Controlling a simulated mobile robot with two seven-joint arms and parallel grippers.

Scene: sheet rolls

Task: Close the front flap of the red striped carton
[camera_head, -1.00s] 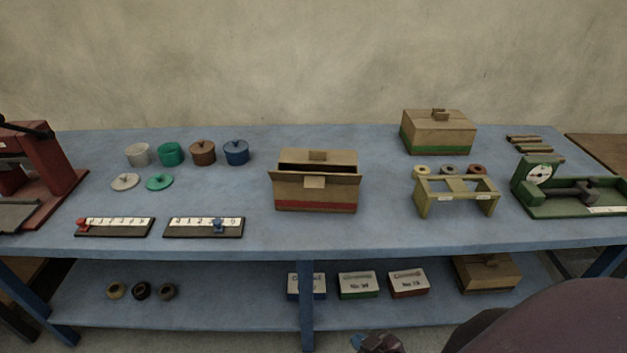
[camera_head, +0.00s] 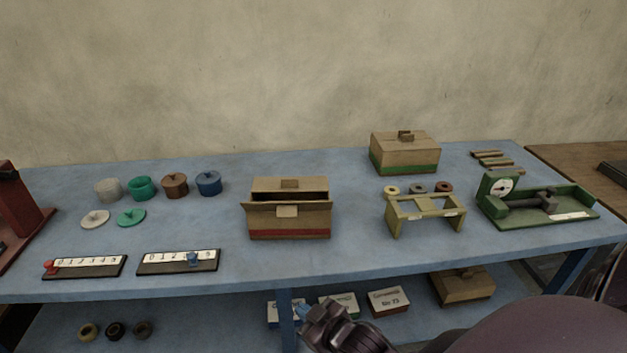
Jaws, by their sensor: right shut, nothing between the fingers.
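The red striped carton (camera_head: 290,220) stands on the blue table near its middle, a brown box with a red band low on its front. Its front flap (camera_head: 288,207) is raised and tilts out toward me, with a tab at its middle. A dark gap shows behind it. My left gripper is not in view.
A green striped carton (camera_head: 404,155) stands closed behind to the right. A yellow stand (camera_head: 425,212) is right of the red carton, and a green scale (camera_head: 538,203) farther right. Two number boards (camera_head: 178,262) lie front left. The table just before the carton is clear.

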